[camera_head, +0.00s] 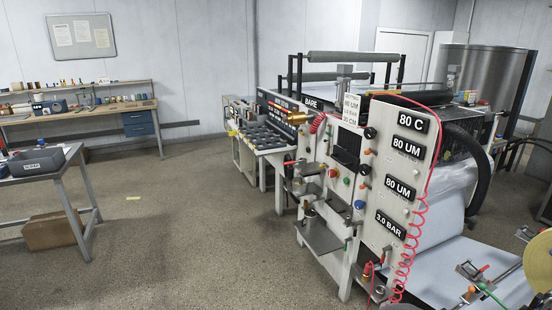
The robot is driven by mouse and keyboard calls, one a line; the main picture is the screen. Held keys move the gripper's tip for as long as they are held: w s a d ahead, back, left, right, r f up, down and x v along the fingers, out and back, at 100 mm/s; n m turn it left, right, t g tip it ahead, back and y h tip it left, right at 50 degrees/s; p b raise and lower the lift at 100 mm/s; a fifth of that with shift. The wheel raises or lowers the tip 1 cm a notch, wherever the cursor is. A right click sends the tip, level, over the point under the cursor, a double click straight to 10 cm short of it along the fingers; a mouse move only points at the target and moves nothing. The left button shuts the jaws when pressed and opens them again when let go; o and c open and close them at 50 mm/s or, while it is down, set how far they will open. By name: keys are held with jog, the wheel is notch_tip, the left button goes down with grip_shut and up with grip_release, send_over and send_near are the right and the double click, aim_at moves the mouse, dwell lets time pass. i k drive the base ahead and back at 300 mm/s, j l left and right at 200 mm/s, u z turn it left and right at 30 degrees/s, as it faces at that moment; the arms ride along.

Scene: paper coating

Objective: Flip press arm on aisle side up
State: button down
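The paper coating machine (395,190) stands right of centre, its light panel bearing plates marked 80 C, 80 UM, 80 UM and 3.0 BAR. At the lower right a metal lever fitting with a red-tipped handle (481,268) sits by the white paper web (430,275). A second similar fitting (525,234) is farther right, near a yellowish roll (540,262) cut off by the frame edge. I cannot tell which part is the aisle-side press arm or whether it is up or down. My gripper is not in view.
A red coiled hose (411,245) hangs down the panel's right edge. A grey worktable (65,170) stands at left with a cardboard box (55,231) beneath. A bench (90,118) lines the back wall. The floor (190,230) left of the machine is open.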

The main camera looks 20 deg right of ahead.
aim_at(478, 275)
jog(key=i+l+z, duration=0.2)
jog(key=i+z, duration=0.8)
jog(key=i+j+z, duration=0.1)
jog(key=i+z, duration=0.25)
jog(key=z, duration=0.15)
jog(key=i+z, duration=0.2)
jog(key=i, duration=0.2)
